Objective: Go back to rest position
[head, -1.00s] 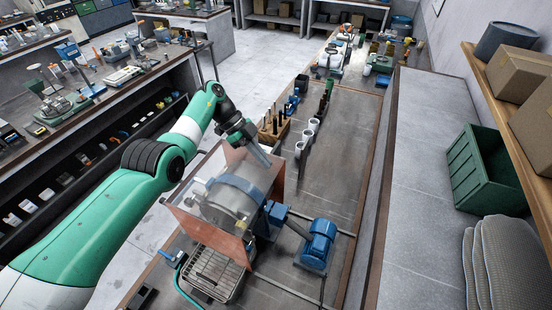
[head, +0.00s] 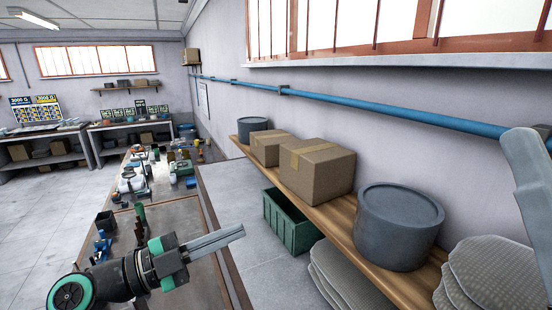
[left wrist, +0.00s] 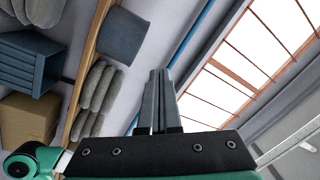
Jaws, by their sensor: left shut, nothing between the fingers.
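My left gripper (head: 241,232) is at the lower middle of the head view, its long grey fingers pointing right. It is shut and empty, in the air over the bench. In the left wrist view, my left gripper (left wrist: 160,73) shows its two fingers together with nothing between them. A light grey part cut off at the right edge of the head view may belong to my right arm; its jaws cannot be made out.
A wooden wall shelf (head: 325,226) carries cardboard boxes (head: 317,172), grey tubs (head: 398,226) and grey sacks. A green crate (head: 290,222) stands below it. The bench (head: 183,217) holds several small items. A blue pipe (head: 350,101) runs along the wall.

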